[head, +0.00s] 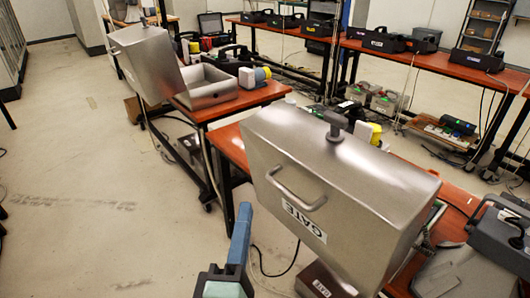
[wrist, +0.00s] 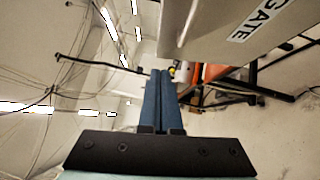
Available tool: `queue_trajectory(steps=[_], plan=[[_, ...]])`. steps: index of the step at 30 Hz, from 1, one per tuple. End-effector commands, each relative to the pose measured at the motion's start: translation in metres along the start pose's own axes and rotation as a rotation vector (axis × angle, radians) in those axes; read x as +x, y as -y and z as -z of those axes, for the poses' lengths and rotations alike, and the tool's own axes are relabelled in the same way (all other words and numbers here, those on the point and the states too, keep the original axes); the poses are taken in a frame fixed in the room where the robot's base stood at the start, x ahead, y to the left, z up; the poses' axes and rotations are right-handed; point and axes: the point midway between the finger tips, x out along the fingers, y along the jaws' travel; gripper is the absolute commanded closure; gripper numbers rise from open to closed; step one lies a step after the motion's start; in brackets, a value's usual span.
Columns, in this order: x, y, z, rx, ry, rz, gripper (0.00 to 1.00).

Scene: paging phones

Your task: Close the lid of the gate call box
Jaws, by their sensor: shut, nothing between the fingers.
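The gate call box is silver metal, in the right half of the head view. Its lid (head: 330,190) stands raised and tilted over the base (head: 318,280), with a curved handle (head: 292,192) and a GATE label on its front face. Part of the base is hidden behind the lid. In the wrist view the lid (wrist: 210,22) fills the upper right, with its GATE label. My gripper (head: 244,207) is shut and empty, with its blue fingers together. It is left of the lid's front face, apart from it in the picture. Its fingertips (wrist: 160,72) point toward the room in the wrist view.
Another silver box (head: 143,62) with a raised lid stands on an orange table at upper left. A grey device (head: 490,235) sits at the right edge. Black phones and cases line the back tables. Open floor (head: 90,190) lies at left.

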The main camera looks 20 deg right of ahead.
Motion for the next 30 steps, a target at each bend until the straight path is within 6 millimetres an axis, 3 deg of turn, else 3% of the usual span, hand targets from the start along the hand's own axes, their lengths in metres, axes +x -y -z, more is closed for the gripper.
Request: queue_trajectory(steps=[14, 15, 21, 30], plan=[[0.093, -0.003, -0.002, 0.005, 0.003, -0.003, 1.00], [0.097, -0.003, -0.010, 0.005, 0.006, 0.000, 1.00], [0.112, -0.002, -0.025, 0.005, 0.002, -0.001, 1.00], [0.116, -0.001, -0.029, 0.005, 0.001, -0.002, 1.00]])
